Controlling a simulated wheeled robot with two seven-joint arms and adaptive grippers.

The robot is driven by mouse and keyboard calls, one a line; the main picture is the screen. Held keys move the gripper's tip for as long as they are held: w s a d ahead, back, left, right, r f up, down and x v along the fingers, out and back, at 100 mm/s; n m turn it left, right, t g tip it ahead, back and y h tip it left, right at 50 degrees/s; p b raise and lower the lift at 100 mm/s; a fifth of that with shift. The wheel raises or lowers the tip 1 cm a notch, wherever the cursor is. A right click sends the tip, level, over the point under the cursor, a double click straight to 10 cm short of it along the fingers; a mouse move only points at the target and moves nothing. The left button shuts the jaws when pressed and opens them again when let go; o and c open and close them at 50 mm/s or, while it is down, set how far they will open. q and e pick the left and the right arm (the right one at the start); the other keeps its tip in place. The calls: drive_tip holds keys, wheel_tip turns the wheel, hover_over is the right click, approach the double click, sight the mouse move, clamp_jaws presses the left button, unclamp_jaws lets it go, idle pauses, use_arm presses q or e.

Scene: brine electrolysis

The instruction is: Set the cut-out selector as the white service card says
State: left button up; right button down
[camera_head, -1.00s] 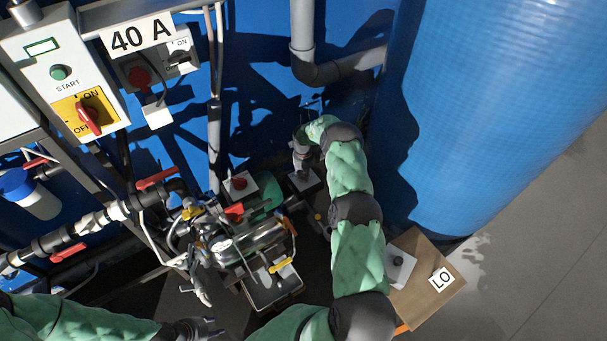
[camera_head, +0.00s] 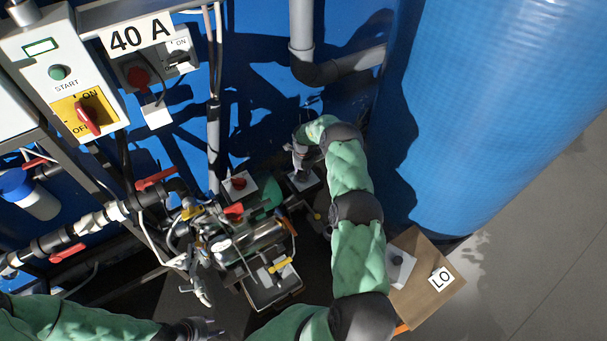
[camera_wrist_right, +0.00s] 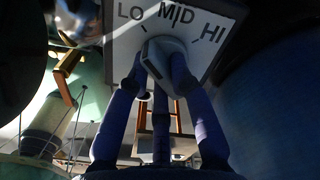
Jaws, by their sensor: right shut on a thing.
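The cut-out selector plate (camera_wrist_right: 213,13) is white with LO, MID and HI marks in the right wrist view. Its grey knob (camera_wrist_right: 165,62) is between the fingers of my right gripper (camera_wrist_right: 170,85), which is shut on it. Which mark the knob points at I cannot tell for sure. In the head view the plate (camera_head: 305,184) shows low by the blue wall, partly under my right gripper (camera_head: 301,160). A white card (camera_head: 441,279) reading LO lies on a brown board at the right. My left gripper (camera_head: 208,330) is at the bottom edge, away from the selector; its opening is unclear.
A pump with pipes and red-handled valves (camera_head: 250,240) stands left of my right arm. A red button box (camera_head: 239,184) is beside the selector. A start panel (camera_head: 62,72) and a 40 A sign (camera_head: 140,35) are upper left. A large blue tank (camera_head: 490,100) fills the right.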

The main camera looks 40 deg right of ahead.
sight(304, 173)
drive_tip(key=c, duration=1.1)
unclamp_jaws()
wheel_tip(304, 173, up, 12)
drive_tip(key=shift+f, duration=0.1)
